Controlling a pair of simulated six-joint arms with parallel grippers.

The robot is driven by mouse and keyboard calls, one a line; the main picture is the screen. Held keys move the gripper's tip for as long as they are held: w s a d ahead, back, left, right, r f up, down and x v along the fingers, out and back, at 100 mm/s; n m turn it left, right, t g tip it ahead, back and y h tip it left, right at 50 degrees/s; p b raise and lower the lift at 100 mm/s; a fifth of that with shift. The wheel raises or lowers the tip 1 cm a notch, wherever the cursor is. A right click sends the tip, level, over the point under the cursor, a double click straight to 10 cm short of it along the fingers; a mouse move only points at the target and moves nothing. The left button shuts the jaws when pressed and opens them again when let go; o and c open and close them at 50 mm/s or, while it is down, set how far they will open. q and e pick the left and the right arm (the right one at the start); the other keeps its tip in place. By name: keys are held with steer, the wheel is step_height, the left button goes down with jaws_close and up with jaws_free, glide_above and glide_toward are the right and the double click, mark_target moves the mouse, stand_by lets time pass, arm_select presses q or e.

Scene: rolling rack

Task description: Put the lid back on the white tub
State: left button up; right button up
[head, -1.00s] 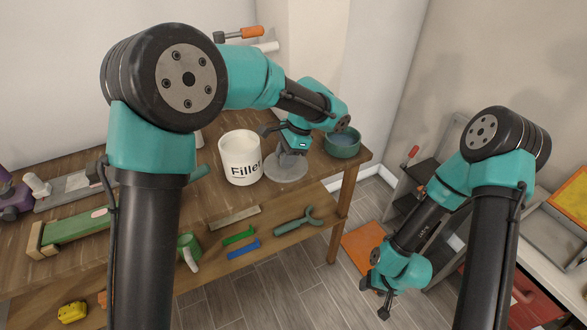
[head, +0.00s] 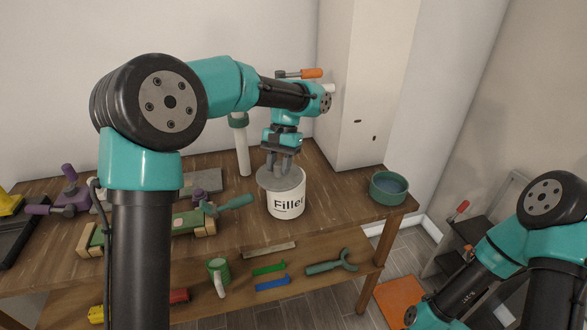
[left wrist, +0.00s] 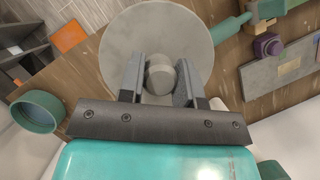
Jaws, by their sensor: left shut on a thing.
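The white tub (head: 287,208) with "Filler" lettering stands upright on the wooden bench in the head view. A flat grey round lid (head: 266,181) covers its top from my view, overhanging to the left. My left gripper (head: 281,166) points down and is shut on the lid's knob. In the left wrist view the knob (left wrist: 160,78) sits between the fingers (left wrist: 160,85), with the lid (left wrist: 158,30) as a wide disc. The tub is hidden beneath it there. I cannot tell whether lid and rim touch. My right gripper is below the head view's edge.
A green bowl (head: 389,188) stands to the right of the tub. A white tube with a green top (head: 240,145) stands behind left, and a teal-handled tool (head: 232,203) lies at the left. A white cabinet (head: 365,90) rises behind. The lower shelf (head: 300,282) holds several tools.

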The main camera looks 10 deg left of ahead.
mark_target(266, 178)
arm_select(q)
steer(key=a, duration=0.1)
steer(key=n, duration=0.1)
steer(key=s+a, duration=0.1)
steer(key=shift+a+r+n+h, duration=0.3)
steer(key=shift+r, duration=0.1)
steer(key=shift+a, duration=0.1)
steer(key=w+m, duration=0.1)
steer(key=w+m+y, duration=0.1)
steer(key=m, duration=0.1)
steer(key=d+m+y, duration=0.1)
steer(key=m, duration=0.1)
steer(key=shift+w+r, duration=0.35)
steer(key=shift+w, duration=0.05)
steer(key=w+m+t, duration=0.1)
steer(key=m, duration=0.1)
steer(key=w+d+r+m+y, duration=0.1)
steer(key=m, duration=0.2)
steer(key=w+d+m+t, duration=0.1)
steer(key=m, duration=0.1)
steer(key=shift+w+r+t+y, duration=0.2)
steer(key=shift+w+t+y, duration=0.1)
steer(key=shift+w+y, duration=0.1)
steer(key=shift+f, duration=0.2)
steer(key=shift+s+f, duration=0.1)
steer(key=shift+f, duration=2.95)
steer(key=shift+f, duration=0.15)
steer(key=o, duration=1)
